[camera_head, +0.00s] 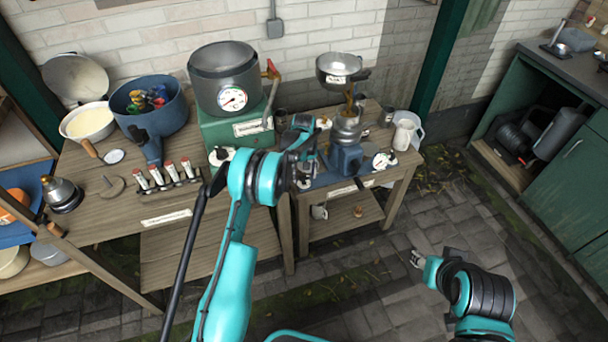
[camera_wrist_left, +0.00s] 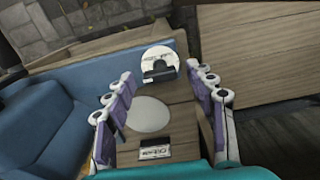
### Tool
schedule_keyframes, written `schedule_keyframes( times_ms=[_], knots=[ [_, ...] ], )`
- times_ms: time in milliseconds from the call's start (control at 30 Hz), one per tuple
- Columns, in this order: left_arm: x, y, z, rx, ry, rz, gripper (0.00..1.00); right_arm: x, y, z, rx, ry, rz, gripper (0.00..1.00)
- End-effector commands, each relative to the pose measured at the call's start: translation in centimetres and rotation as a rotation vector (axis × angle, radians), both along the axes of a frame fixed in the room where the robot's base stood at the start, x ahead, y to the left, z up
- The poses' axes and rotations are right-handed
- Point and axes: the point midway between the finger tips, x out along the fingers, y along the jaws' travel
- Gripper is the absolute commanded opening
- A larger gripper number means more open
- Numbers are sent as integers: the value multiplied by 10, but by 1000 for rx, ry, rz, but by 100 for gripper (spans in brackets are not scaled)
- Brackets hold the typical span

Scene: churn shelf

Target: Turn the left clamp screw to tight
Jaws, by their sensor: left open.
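The left clamp screw (camera_wrist_left: 160,68) shows in the left wrist view as a black knob on a white, marked round dial at the end of a blue base plate (camera_wrist_left: 95,70). My left gripper (camera_wrist_left: 163,86) is open, with one finger on each side and the knob between and just beyond the fingertips. I see no contact. In the head view my left gripper (camera_head: 304,172) is over the left end of the blue base of the separator (camera_head: 346,158) and hides this screw. A similar dial (camera_head: 384,160) shows at the right end. My right gripper (camera_head: 416,258) is low at the right, apart from everything.
A green stove (camera_head: 238,130) with a grey pot (camera_head: 223,72) stands left of the separator. A white jug (camera_head: 404,134) stands to its right. A pale disc (camera_wrist_left: 148,113) and a small label (camera_wrist_left: 155,152) lie between my fingers in the wrist view. Paved floor in front is clear.

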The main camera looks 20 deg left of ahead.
Motion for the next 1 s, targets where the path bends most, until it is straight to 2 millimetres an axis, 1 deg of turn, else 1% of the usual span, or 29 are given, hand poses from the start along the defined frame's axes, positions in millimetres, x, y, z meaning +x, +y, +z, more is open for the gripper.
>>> schedule_keyframes(
  times_ms=[133,233,367,500,600,700,833,1000],
  knots=[
    [0,0,4,0,0,0,55,0,0,0,0,0,0,40],
    [0,0,16,0,0,1,55,0,0,0,0,0,0,40],
    [0,0,43,0,0,0,55,0,0,0,0,0,0,40],
    [0,0,74,0,0,0,55,0,0,0,0,0,0,40],
    [0,0,93,0,0,0,55,0,0,0,0,0,0,40],
    [0,0,107,0,0,0,55,0,0,0,0,0,0,40],
    [0,0,118,0,0,0,55,0,0,0,0,0,0,40],
    [0,0,120,0,0,0,55,0,0,0,0,0,0,40]
  ],
)
